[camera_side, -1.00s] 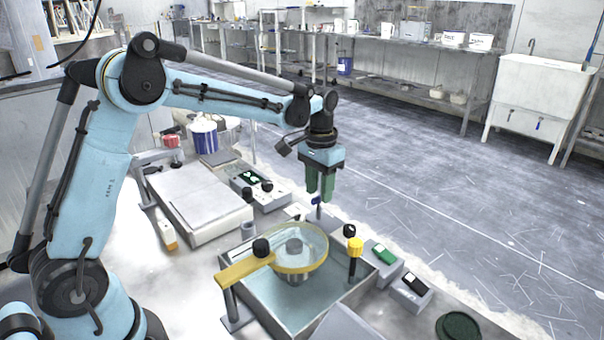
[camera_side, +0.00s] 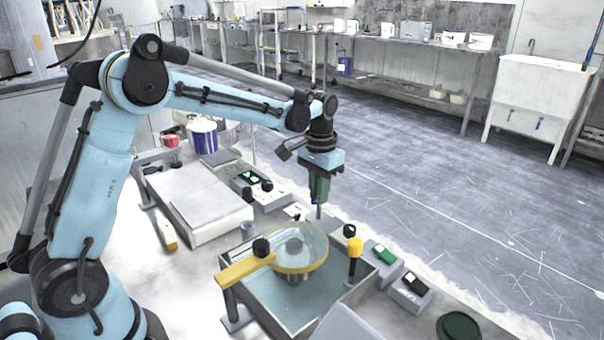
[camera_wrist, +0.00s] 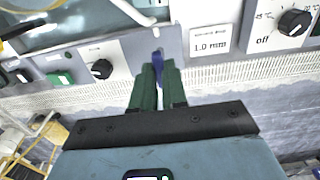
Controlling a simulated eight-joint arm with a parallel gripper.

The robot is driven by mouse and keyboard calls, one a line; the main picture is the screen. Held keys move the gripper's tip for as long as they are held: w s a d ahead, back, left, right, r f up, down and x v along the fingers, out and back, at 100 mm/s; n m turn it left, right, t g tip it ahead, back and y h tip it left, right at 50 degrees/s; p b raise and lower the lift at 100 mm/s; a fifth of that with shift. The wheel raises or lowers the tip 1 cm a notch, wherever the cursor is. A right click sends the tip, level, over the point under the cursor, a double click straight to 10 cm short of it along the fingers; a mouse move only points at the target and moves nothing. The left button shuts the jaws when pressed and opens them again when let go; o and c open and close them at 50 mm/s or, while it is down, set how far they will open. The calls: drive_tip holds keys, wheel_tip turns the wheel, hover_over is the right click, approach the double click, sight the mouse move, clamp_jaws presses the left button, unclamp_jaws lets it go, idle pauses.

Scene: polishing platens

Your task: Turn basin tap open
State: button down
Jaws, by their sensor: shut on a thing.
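The basin (camera_side: 262,306) is a square tank with water in it. The basin tap (camera_side: 319,211) stands behind it as a thin upright stem. In the wrist view the blue tap lever (camera_wrist: 158,66) shows between the green fingers. My gripper (camera_side: 319,198) points down over the tap. In the wrist view my gripper (camera_wrist: 158,80) is shut on the lever. Most of the lever is hidden by the fingers, so how far it is turned is hard to tell.
A round glass bowl with a yellow rim (camera_side: 317,268) sits over the basin, with a yellow arm (camera_side: 246,270) beside it. Control boxes with knobs (camera_side: 411,290) line the bench edge.

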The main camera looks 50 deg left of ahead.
drive_tip(key=shift+n, duration=0.3)
drive_tip(key=n, duration=0.3)
drive_tip(key=shift+n, duration=0.4)
drive_tip(key=n, duration=0.3)
drive_tip(key=shift+n, duration=0.3)
drive_tip(key=n, duration=0.4)
drive_tip(key=shift+n, duration=2.1)
drive_tip(key=c, duration=1.2)
unclamp_jaws()
drive_tip(key=shift+o, duration=0.2)
